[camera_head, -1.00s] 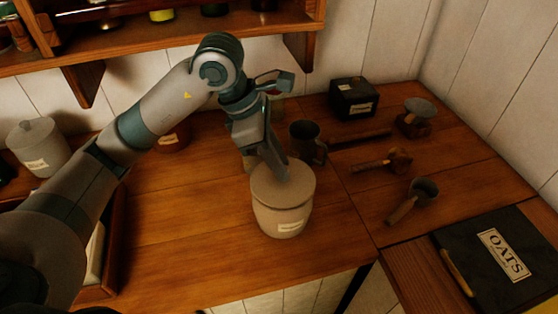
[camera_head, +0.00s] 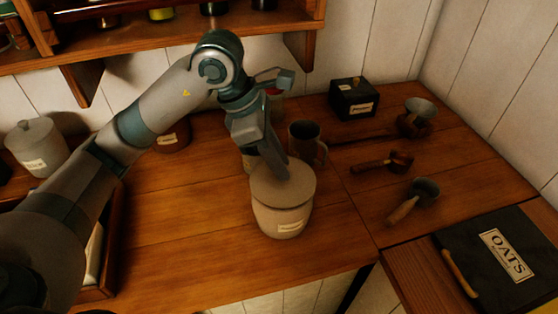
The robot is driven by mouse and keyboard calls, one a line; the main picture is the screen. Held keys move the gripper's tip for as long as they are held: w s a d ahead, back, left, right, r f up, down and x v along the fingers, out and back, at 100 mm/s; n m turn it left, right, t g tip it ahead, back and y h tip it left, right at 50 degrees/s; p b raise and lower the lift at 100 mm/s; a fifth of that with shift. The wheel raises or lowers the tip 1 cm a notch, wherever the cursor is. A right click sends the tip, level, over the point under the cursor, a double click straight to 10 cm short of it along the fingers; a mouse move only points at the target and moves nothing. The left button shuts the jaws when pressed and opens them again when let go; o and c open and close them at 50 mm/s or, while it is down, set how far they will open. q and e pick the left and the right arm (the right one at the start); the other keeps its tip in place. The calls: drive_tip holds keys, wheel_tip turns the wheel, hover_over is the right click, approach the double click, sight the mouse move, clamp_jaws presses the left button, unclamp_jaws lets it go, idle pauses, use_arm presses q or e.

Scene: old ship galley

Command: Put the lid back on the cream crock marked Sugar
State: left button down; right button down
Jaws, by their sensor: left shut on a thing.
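A cream crock (camera_head: 278,222) with a small label stands upright on the wooden counter in the middle of the view. The label's writing is too small to read. A round lid (camera_head: 299,190) of the same cream colour lies over its mouth, looking level and seated on the rim. My left gripper (camera_head: 283,173) points down onto the lid's top and is shut on the lid, most likely at its knob, which the fingers hide. My right gripper is not in view.
A dark mug (camera_head: 304,137) stands close behind the crock. A black box (camera_head: 354,97) and several scoops or mills, one a small scoop (camera_head: 424,190), are to the right. A grey lidded crock (camera_head: 37,147) is at far left. A shelf (camera_head: 160,50) hangs above.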

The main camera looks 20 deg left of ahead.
use_arm(q)
drive_tip(key=shift+f+b, duration=0.15)
drive_tip(key=shift+b, duration=0.3)
idle(0.6)
drive_tip(key=shift+b, duration=0.45)
idle(0.9)
idle(0.4)
drive_tip(key=c, duration=1)
unclamp_jaws()
drive_tip(key=shift+r+p, duration=1.5)
drive_tip(key=shift+r, duration=2)
clamp_jaws()
